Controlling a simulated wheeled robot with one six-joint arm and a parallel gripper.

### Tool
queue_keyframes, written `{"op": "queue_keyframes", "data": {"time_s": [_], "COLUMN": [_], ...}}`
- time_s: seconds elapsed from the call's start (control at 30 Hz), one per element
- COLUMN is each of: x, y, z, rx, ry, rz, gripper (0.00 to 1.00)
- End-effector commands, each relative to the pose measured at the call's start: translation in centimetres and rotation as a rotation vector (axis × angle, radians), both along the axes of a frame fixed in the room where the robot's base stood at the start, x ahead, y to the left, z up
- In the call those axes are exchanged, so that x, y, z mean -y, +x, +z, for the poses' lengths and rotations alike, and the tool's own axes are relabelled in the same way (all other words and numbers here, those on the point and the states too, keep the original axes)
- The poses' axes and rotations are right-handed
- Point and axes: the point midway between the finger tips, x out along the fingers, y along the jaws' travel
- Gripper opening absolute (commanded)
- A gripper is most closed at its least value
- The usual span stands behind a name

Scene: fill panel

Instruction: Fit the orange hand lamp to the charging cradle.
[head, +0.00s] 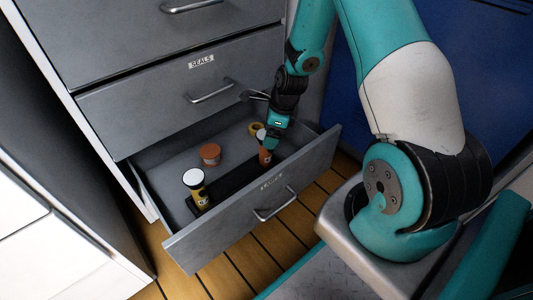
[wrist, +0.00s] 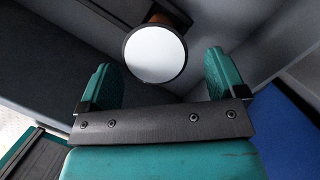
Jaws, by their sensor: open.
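The orange hand lamp (head: 265,158) stands in the open drawer near its right end, partly hidden by my gripper. In the wrist view its round white face (wrist: 154,54) with a dark rim lies between and beyond my fingertips, with some orange body behind it. My gripper (head: 269,148) is over the lamp, and its two teal fingers (wrist: 162,75) are apart with nothing clamped between them. A long black holder (head: 234,180) lies along the drawer's front; I cannot tell for sure whether it is the charging cradle. A yellow lamp-like item (head: 195,187) with a white top stands at its left end.
The drawer's front panel (head: 250,210) rises as a wall on the near side. A shut drawer labelled SEALS (head: 160,105) is above. A blue panel (head: 345,110) stands at right.

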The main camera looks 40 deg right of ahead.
Motion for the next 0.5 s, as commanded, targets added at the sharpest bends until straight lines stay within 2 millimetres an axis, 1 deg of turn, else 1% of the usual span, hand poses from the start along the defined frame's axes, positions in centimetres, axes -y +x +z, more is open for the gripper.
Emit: {"op": "queue_keyframes", "data": {"time_s": [0.03, 0.27, 0.33, 0.5], "x": [-0.2, -1.0, -1.2, -1.2], "y": [0.1, 0.6, 0.7, 0.8], "z": [-1.1, -4.1, -4.5, -4.3], "rx": [0.0, -0.001, 0.0, 0.0], "ry": [0.0, 0.0, 0.0, 0.0], "rz": [0.002, 0.001, 0.001, 0.0], "gripper": [0.9, 0.9, 0.9, 0.9]}}
